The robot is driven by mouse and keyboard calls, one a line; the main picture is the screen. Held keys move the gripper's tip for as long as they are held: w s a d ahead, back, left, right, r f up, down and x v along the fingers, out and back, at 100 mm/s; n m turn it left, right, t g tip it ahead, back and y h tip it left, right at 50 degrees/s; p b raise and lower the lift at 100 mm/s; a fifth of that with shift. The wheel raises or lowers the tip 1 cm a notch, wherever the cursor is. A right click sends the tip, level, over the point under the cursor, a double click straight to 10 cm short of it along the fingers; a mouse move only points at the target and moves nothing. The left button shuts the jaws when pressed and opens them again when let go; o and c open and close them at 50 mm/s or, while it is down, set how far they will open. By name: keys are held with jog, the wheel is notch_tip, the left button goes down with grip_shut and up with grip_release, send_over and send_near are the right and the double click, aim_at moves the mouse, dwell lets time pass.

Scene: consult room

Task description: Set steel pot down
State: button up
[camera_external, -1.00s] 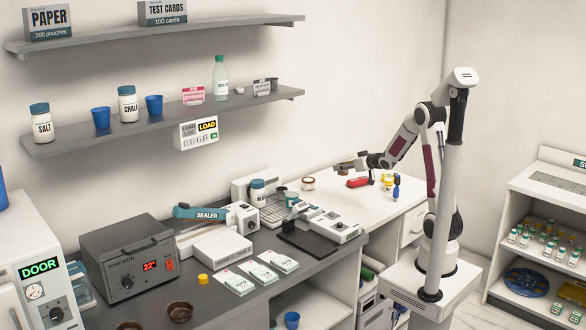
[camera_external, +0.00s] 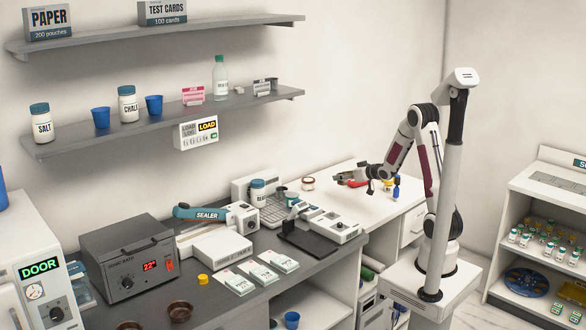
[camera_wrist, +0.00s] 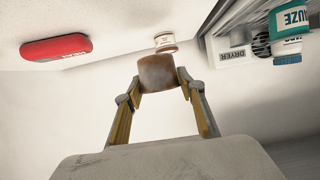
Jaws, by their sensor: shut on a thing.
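My gripper (camera_wrist: 160,88) is shut on a small round brownish pot (camera_wrist: 157,72), which I take to be the steel pot. The fingers clasp it from both sides, and its near side shows in the wrist view. In the external view my gripper (camera_external: 350,178) reaches left over the white table (camera_external: 335,205), with the pot at its tip. The pot is small there, and I cannot tell whether its base touches the table.
A red case (camera_wrist: 55,47) lies on one side of the pot and a small white jar (camera_wrist: 165,42) stands beyond it. A dryer (camera_wrist: 236,55) and a gauze jar (camera_wrist: 288,35) are to the right. A blue item (camera_external: 396,188) stands beside the arm.

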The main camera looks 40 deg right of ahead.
aim_at(342, 184)
jog(key=shift+f, duration=2.15)
jog(key=shift+f, duration=0.1)
jog(key=shift+f, duration=1.95)
jog(key=shift+f, duration=0.15)
jog(key=o, duration=1.2)
jog(key=shift+s+r, duration=0.15)
jog(key=shift+r, duration=0.05)
jog(key=shift+v, duration=3.6)
jog(key=shift+r, duration=0.1)
